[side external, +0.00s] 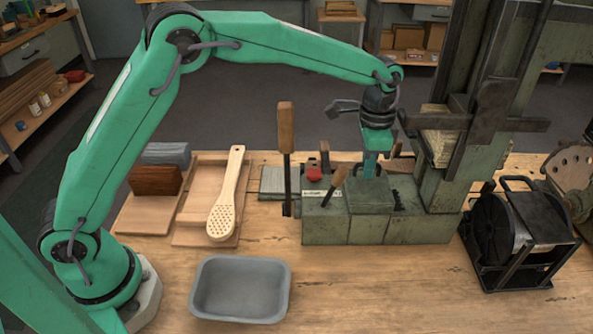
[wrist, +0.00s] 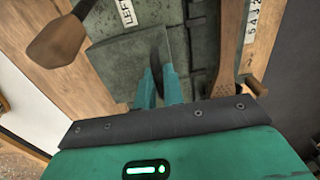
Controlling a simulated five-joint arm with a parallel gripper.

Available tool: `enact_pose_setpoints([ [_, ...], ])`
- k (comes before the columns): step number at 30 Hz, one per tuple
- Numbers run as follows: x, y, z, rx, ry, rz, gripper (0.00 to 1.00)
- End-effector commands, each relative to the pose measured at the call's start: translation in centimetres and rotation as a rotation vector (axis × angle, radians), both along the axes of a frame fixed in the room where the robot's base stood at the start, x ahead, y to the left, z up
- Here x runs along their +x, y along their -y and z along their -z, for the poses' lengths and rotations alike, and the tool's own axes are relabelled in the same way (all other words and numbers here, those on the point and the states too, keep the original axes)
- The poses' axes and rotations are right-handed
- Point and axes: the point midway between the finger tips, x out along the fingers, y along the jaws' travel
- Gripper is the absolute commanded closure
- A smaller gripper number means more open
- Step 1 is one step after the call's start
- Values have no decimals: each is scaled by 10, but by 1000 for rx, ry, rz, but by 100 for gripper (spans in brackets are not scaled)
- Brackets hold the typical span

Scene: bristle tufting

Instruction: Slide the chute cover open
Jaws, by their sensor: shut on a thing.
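The chute cover looks to be the flat grey-green plate (wrist: 122,68) on top of the machine block in the wrist view. A thin dark upright tab (wrist: 155,62) stands at its right edge. My gripper (wrist: 158,88) reaches down with its two teal fingers close together around the lower part of this tab. In the side external view my gripper (side external: 371,168) points straight down onto the top of the green machine block (side external: 368,228). Its fingertips and the tab are hard to make out there. How far the cover stands open cannot be told.
A wooden-handled lever (side external: 338,180) and a red knob (side external: 314,173) are left of my gripper. A taller lever (side external: 286,130) stands farther left. The machine's column (side external: 440,195) rises close on the right. A grey tray (side external: 240,290) and wooden brush (side external: 225,205) lie left.

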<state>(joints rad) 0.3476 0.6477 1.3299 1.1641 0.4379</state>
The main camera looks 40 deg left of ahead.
Motion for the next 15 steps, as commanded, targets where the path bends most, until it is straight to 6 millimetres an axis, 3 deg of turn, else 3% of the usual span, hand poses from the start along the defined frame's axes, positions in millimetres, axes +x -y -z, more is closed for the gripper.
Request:
enact_pose_setpoints([
  [15,11,-11,0,0,1,-1,100],
])
